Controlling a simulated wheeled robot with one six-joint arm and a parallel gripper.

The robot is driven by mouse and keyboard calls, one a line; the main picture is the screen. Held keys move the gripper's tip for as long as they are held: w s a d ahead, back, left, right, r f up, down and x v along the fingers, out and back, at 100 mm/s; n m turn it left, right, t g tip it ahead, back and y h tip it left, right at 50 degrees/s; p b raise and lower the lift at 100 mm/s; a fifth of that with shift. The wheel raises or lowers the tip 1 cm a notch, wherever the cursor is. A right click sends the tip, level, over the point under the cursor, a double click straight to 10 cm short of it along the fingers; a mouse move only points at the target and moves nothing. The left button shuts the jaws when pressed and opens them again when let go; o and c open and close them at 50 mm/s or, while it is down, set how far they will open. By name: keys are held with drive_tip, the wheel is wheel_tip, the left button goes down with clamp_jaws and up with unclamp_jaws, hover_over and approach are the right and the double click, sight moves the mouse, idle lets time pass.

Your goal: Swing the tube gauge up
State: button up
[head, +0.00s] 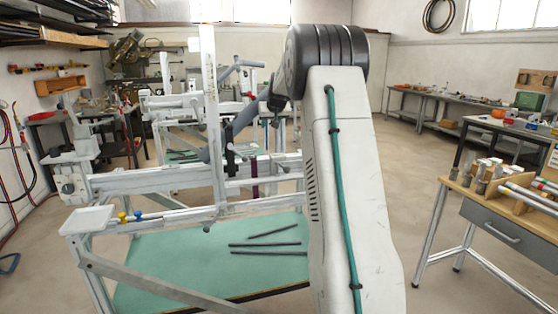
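The white frame jig (130,181) stands left of centre, with a long horizontal beam and a tall upright post (211,100). A grey tube (243,117) slants up to the right behind the post. Small black fittings (231,160) sit on the beam by the post. I cannot tell which part is the tube gauge or how it is tilted. My large arm link covers the jig's right side. A dark part that looks like my gripper's end (274,104) shows just left of my elbow. Its fingers are not clear, and I see no contact with the jig.
A green shelf (170,262) under the beam carries several dark rods (268,244). A small white tray (88,220) is at the jig's front left. A wooden bench (500,212) with tubes stands at the right. Another jig stands behind. Floor shows between my arm and the bench.

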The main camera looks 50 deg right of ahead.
drive_tip(key=v, duration=0.6)
drive_tip(key=shift+s+r, duration=0.2)
drive_tip(key=shift+a, duration=0.1)
idle(0.5)
drive_tip(key=shift+g+y, duration=0.6)
drive_tip(key=f, duration=0.1)
drive_tip(key=s+a+f, duration=0.1)
drive_tip(key=f, duration=0.1)
drive_tip(key=s+a+f, duration=0.1)
drive_tip(key=shift+s+a+f, duration=0.1)
drive_tip(key=shift+s+f, duration=0.15)
drive_tip(key=shift+f, duration=0.05)
drive_tip(key=s+a+f+n+g+y, duration=0.1)
drive_tip(key=s+a+g, duration=0.1)
drive_tip(key=s+a, duration=0.6)
drive_tip(key=s+a+f+g+y, duration=0.1)
drive_tip(key=s+a, duration=0.3)
drive_tip(key=a, duration=0.7)
drive_tip(key=s+a+f+n+g+y, duration=0.1)
drive_tip(key=s+a+f+g, duration=0.1)
drive_tip(key=s+a, duration=0.65)
drive_tip(key=s+a+f+n, duration=0.2)
drive_tip(key=s+a+n, duration=0.2)
drive_tip(key=s+a, duration=1.3)
drive_tip(key=shift+a, duration=0.3)
